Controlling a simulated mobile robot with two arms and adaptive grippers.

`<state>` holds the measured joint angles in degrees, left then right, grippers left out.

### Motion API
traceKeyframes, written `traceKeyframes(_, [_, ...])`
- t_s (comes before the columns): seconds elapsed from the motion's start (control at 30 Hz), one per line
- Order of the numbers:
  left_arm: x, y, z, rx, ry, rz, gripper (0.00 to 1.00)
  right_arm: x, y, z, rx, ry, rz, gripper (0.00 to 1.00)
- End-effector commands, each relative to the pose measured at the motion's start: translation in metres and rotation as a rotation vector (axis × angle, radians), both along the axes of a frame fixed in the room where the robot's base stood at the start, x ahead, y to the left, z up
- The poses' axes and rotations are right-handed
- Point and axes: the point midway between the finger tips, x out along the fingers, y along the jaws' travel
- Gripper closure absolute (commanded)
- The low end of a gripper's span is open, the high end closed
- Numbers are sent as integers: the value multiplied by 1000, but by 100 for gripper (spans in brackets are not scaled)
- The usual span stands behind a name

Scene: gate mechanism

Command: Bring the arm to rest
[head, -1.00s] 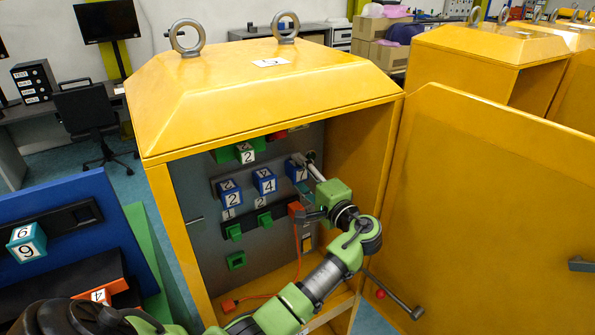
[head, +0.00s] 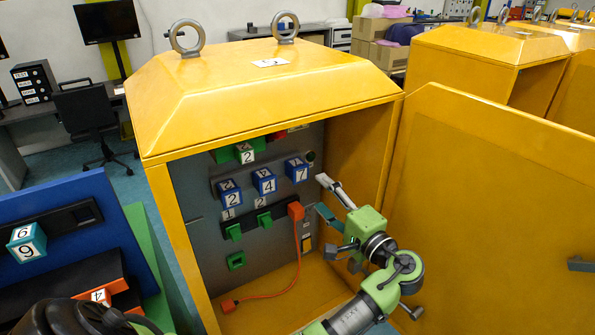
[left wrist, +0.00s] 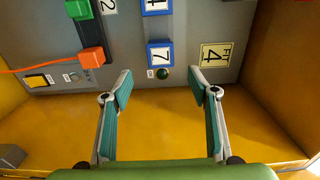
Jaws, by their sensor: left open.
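My left gripper (head: 322,197) is inside the front of the yellow cabinet (head: 270,90), right of the panel, with its fingers spread and nothing between them. In the left wrist view the two teal-padded fingers (left wrist: 162,90) stand wide apart, with the cabinet panel (left wrist: 195,70) beyond them. The blue block marked 7 (head: 297,170) sits on the panel, apart from the fingers. It also shows in the left wrist view (left wrist: 160,54), with a round green button (left wrist: 163,73) beside it. My right gripper is not clearly in view.
The open yellow door (head: 490,210) stands to the right of my left arm. Blue blocks 2 (head: 229,192) and 4 (head: 264,181) sit on the panel. An orange plug (head: 296,211) has a cable running down to the cabinet floor. A blue board (head: 60,235) stands at the left.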

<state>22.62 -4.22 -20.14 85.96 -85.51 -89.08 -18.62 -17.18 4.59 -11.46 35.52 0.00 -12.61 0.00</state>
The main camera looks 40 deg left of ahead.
Motion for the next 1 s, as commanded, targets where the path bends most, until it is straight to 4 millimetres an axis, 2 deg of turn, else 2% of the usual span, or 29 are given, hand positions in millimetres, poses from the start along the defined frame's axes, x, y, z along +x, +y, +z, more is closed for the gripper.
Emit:
traceKeyframes(0.1, [-4, -9, 0, 1, -1, 0, 46, 0, 0, 0, 0, 0, 0, 60])
traceKeyframes(0.33, [-6, -11, -1, -3, 0, 0, 46, 0, 0, 0, 0, 0, 0, 60])
traceKeyframes(0.43, [-13, -6, -19, -53, 13, -5, 46, 0, 0, 0, 0, 0, 0, 60])
traceKeyframes(0.47, [-17, -4, -29, -84, 19, -8, 46, 0, 0, 0, 0, 0, 0, 60])
traceKeyframes(0.57, [-41, 5, -79, -238, 47, -22, 46, 0, 0, 0, 0, 0, 0, 60])
traceKeyframes(0.7, [-93, 6, -157, -530, 84, -39, 46, 0, 1, 0, 0, 0, 0, 60])
traceKeyframes(0.8, [-135, -4, -200, -738, 104, -45, 46, 0, 1, 0, 1, 0, 0, 60])
traceKeyframes(0.9, [-177, -21, -228, -932, 120, -48, 46, 0, 1, 0, 1, 0, -1, 60])
traceKeyframes(1.0, [-211, -40, -240, -1086, 133, -53, 46, 0, 1, 0, 1, 0, -1, 60])
